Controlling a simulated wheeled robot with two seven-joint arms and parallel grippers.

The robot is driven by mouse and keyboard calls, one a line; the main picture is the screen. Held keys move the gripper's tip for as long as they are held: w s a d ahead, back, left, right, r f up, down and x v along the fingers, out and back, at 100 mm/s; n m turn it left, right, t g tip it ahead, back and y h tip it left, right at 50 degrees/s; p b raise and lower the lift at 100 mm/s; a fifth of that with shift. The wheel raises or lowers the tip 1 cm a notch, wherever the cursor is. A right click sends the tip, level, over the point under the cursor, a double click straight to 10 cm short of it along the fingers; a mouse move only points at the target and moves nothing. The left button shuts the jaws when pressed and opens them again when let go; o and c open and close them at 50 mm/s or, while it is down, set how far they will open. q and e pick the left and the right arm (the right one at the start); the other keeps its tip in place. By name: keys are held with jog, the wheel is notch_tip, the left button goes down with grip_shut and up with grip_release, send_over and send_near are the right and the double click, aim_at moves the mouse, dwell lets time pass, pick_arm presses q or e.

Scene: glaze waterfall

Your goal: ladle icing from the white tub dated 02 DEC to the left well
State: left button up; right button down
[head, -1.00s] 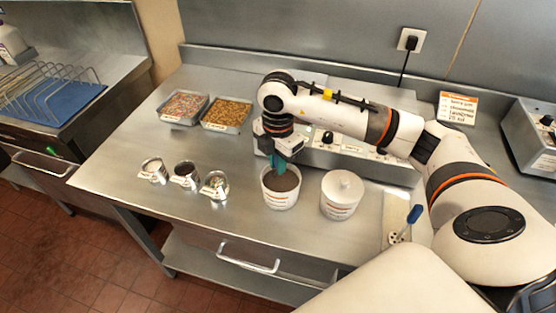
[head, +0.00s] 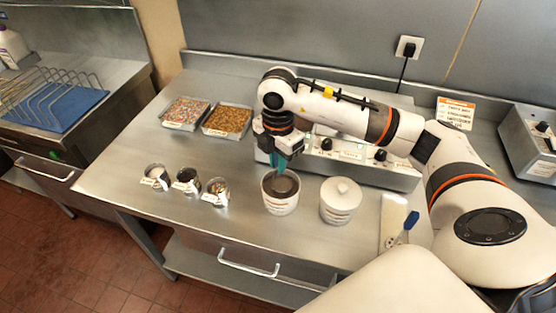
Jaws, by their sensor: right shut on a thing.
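My right gripper (head: 281,150) is above an open white tub (head: 281,205), shut on a teal-handled ladle (head: 283,165). The handle slants down toward the tub, where brown icing shows with a darker round patch in its middle. I cannot tell how deep the ladle's bowl sits. A second white tub (head: 341,207) stands to the right with its knobbed lid on. The dates on both labels are too small to read. A steel unit with knobs (head: 345,152) stands behind the tubs; my right arm hides much of its top, and I cannot make out the left well. My left gripper is not in view.
Two trays of toppings, one multicoloured (head: 186,112) and one brown (head: 228,121), sit at the back left. Several small labelled tins (head: 187,181) stand left of the open tub. A blue-handled tool (head: 408,226) lies at right. The front left counter is clear.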

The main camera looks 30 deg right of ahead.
jog(key=shift+r+p, duration=1.8)
jog(key=shift+r, duration=1)
